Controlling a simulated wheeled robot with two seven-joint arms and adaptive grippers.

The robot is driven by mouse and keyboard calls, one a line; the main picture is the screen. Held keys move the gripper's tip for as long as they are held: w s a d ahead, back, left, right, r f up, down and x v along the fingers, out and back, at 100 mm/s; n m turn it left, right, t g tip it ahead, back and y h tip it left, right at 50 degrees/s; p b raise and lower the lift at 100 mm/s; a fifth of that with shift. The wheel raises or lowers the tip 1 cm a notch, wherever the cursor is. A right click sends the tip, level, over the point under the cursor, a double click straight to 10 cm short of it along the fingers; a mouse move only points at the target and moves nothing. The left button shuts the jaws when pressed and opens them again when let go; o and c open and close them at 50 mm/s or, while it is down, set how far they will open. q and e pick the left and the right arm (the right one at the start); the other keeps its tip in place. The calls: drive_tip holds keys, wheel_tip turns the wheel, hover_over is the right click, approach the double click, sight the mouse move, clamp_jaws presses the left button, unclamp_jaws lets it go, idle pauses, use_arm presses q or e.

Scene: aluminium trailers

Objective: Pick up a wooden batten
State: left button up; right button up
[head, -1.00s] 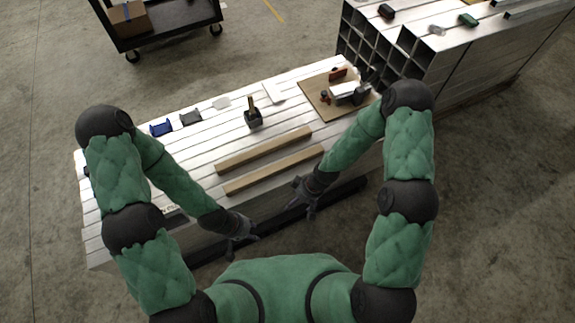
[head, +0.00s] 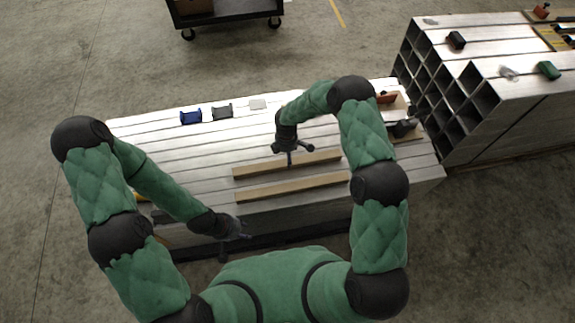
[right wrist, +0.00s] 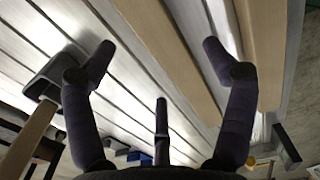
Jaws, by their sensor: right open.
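Two pale wooden battens lie side by side on the aluminium bench: the far batten (head: 318,160) and the near batten (head: 290,187). My right gripper (head: 289,156) is open and empty, above the far batten in the head view. In the right wrist view its fingers (right wrist: 160,65) are spread, with the far batten (right wrist: 168,50) passing between the left and right fingers. The near batten (right wrist: 264,45) lies farther right there. My left gripper (head: 235,238) hangs at the bench's front edge, clear of the battens; its finger opening is unclear.
On the bench (head: 140,128) lie a blue item (head: 191,117), a grey item (head: 222,112) and a white pad (head: 257,104). A dark-headed tool with a wooden handle (right wrist: 28,138) shows in the right wrist view. A rack of square tubes (head: 440,90) stands right.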

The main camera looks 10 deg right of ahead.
drive_tip(key=shift+w+d+f+b, duration=0.1)
drive_tip(key=shift+f+b, duration=0.6)
drive_tip(key=shift+f, duration=0.9)
drive_tip(key=shift+w+d+f+b, duration=0.1)
drive_tip(key=shift+f+b, duration=0.6)
drive_tip(key=shift+f, duration=0.85)
drive_tip(key=shift+r, duration=0.1)
drive_tip(key=c, duration=1.6)
